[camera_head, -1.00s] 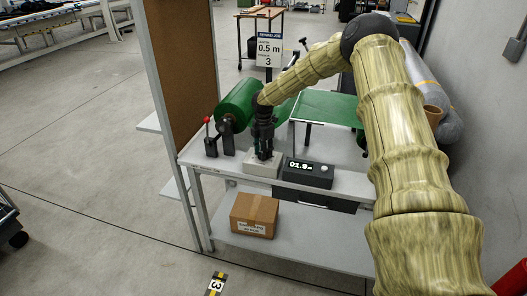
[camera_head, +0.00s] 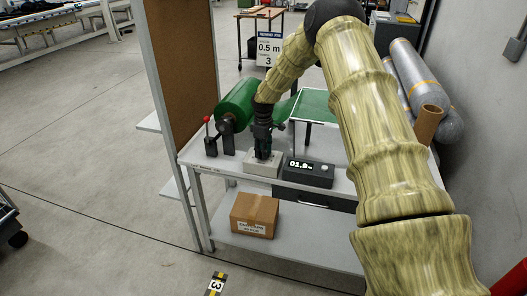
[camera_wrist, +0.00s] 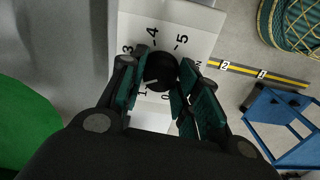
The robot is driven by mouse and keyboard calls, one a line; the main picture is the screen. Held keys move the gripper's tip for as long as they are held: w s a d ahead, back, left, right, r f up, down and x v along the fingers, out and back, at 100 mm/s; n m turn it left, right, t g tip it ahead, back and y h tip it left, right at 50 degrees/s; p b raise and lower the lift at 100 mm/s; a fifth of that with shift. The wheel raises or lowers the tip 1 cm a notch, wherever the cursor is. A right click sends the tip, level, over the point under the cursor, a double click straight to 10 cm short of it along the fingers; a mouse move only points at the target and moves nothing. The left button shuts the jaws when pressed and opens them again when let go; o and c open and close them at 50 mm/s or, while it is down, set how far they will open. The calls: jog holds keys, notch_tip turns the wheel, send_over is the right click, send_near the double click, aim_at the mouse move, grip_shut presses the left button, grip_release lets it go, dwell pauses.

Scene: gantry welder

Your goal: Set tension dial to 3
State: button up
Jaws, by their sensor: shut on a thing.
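The tension dial (camera_wrist: 160,68) is a round black knob on a pale plate marked with numbers. In the wrist view 3 is at its left, 4 and 5 are above, and 0 and 1 are below. My gripper (camera_wrist: 163,75) is shut on the knob, with one finger on each side. In the head view my gripper (camera_head: 263,154) points down onto the light grey dial box (camera_head: 262,169) on the bench, hiding the knob.
A black unit (camera_head: 308,174) with a display reading about 01.9 stands right of the dial box. A red-tipped lever (camera_head: 208,137) and green roll (camera_head: 237,104) are to the left. A sign (camera_head: 268,52) shows 0.5 m and 3. A cardboard box (camera_head: 254,214) sits on the lower shelf.

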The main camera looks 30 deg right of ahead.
jog(key=m, duration=0.5)
jog(key=shift+w+r+m, duration=0.1)
jog(key=shift+m, duration=2.4)
jog(key=o, duration=1.1)
jog(key=shift+d, duration=0.1)
jog(key=shift+c, duration=0.2)
notch_tip(320, 180, up, 12)
jog(key=shift+b, duration=0.3)
